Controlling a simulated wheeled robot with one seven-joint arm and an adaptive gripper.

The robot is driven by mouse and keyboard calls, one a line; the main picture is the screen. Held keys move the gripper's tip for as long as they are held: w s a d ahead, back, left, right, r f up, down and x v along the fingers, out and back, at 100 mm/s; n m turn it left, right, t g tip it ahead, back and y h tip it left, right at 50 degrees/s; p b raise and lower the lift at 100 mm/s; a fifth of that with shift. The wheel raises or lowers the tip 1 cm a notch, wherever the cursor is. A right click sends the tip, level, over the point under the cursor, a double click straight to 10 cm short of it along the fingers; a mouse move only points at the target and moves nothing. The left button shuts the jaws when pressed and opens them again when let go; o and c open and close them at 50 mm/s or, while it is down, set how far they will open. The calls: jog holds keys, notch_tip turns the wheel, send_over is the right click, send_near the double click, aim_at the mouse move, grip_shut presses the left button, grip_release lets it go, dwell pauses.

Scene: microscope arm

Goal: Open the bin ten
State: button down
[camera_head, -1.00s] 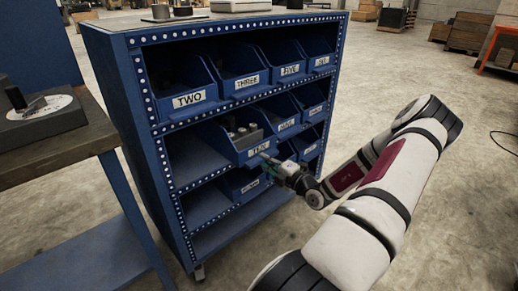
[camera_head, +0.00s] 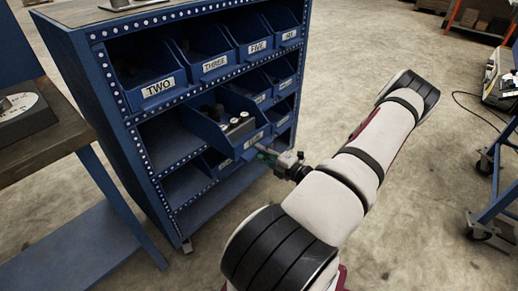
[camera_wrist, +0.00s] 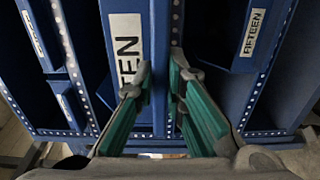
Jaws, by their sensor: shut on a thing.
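Bin ten (camera_head: 240,143) is a blue open-topped bin in the middle shelf row of the blue rack. It sticks out well past its neighbours, with several cylindrical parts (camera_head: 238,122) inside. In the wrist view the bin's front (camera_wrist: 126,30) carries a white label, partly covered by a finger. My gripper (camera_head: 265,153) is at the right end of the bin's front. In the wrist view its two green-padded fingers (camera_wrist: 160,65) are closed on a blue edge of the bin, one on each side.
A bin labelled FIFTEEN (camera_wrist: 236,55) shows in the wrist view. A wooden workbench (camera_head: 60,140) stands at left. Concrete floor right of the rack is open; a blue cart (camera_head: 490,190) stands far right.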

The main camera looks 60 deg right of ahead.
jog(key=c, duration=1.6)
grip_release()
jog(key=shift+c, duration=0.2)
jog(key=v, duration=1.2)
